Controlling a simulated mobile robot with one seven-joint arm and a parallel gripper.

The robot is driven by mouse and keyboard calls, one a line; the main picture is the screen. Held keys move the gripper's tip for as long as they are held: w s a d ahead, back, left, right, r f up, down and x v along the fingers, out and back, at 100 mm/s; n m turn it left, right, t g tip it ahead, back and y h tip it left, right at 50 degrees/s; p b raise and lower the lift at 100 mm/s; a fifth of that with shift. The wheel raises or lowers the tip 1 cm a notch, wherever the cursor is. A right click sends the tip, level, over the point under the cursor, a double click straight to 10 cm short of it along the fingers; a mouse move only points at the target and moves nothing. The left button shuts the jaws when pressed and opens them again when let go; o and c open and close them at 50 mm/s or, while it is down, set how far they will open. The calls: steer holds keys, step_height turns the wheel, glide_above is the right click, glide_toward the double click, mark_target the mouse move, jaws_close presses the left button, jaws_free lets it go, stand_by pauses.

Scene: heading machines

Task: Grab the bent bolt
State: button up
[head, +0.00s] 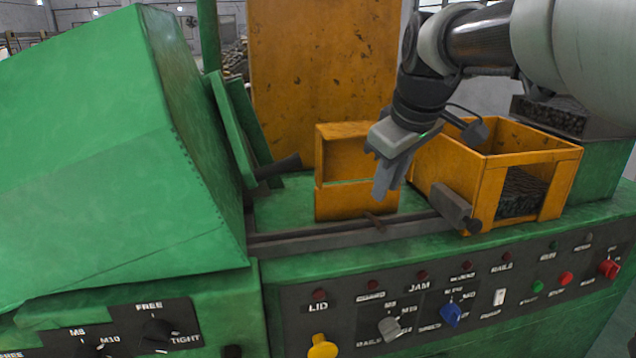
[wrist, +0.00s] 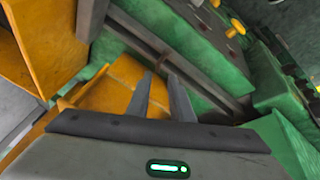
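A small rusty-brown piece, apparently the bent bolt (head: 375,221), lies across the dark rails at the front of the green machine bed. In the wrist view the brown bolt (wrist: 163,58) shows just beyond my fingertips, in the gap between the rails; its exact bend is too small to tell. My gripper (head: 381,190) hangs above the rails, pointing down, with its tips a little above the bolt. In the wrist view the two fingers of my gripper (wrist: 161,75) stand apart with nothing between them.
A yellow open box (head: 490,172) with dark parts inside stands right of my gripper. A yellow bracket (head: 345,200) stands just left, close to the fingers. A control panel (head: 450,300) runs along the front.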

mark_target(372, 216)
steer(key=x, duration=1)
steer(key=shift+w+a+r, duration=0.15)
steer(key=shift+w+r, duration=0.05)
jaws_close()
